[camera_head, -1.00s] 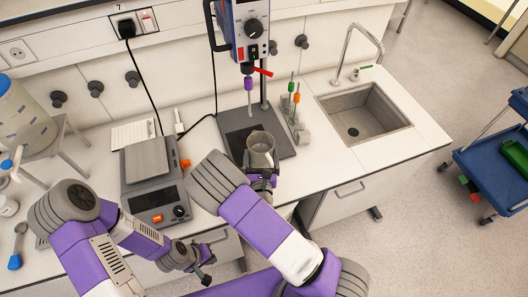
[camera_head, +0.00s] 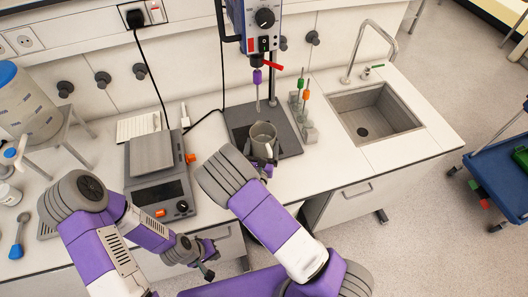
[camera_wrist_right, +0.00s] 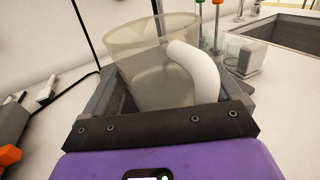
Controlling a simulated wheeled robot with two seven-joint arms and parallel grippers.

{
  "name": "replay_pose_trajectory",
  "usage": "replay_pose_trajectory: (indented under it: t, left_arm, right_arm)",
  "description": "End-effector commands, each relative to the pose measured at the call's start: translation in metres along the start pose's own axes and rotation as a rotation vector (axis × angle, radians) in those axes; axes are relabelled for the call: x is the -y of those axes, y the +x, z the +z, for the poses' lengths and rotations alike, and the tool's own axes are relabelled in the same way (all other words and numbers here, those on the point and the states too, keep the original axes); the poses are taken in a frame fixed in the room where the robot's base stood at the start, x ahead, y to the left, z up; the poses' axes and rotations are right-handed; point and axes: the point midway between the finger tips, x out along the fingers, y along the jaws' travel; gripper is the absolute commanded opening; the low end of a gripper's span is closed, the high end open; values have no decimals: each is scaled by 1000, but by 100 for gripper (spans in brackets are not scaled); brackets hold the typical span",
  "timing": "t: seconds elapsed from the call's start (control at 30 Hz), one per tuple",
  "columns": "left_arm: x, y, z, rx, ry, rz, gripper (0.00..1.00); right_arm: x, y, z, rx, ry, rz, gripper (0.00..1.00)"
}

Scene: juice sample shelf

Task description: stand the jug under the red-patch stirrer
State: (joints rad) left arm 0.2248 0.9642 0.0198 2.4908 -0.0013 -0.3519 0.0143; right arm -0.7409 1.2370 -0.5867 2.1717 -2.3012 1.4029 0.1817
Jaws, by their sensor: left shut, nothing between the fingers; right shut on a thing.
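The grey translucent jug (camera_head: 263,134) has a white handle (camera_wrist_right: 203,68) on its near side in the right wrist view. My right gripper (camera_head: 262,163) is shut on the jug and holds it upright over the front part of the stirrer's dark base plate (camera_head: 290,140). I cannot tell whether the jug touches the plate. The stirrer (camera_head: 262,22), blue and grey with a red patch and red lever, hangs above. Its thin shaft (camera_head: 258,98) ends just behind the jug's rim. My left gripper (camera_head: 206,262) is shut and empty in front of the bench.
A balance-like device (camera_head: 158,180) stands left of the plate. A small rack (camera_head: 307,128) with green- and orange-topped rods stands close on the plate's right. The sink (camera_head: 375,112) lies further right.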

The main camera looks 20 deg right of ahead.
Motion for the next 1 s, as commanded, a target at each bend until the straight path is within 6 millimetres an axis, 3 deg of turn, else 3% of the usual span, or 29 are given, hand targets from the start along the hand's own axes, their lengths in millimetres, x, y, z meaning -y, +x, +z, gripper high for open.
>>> replay_pose_trajectory:
  t: [0.5,1.0]
  left_arm:
    - [3,7,0,0,0,0,0]
    - [3,9,0,0,0,0,0]
  right_arm:
    - [-16,35,-2,5,2,1,44]
    - [-20,44,-3,4,1,0,44]
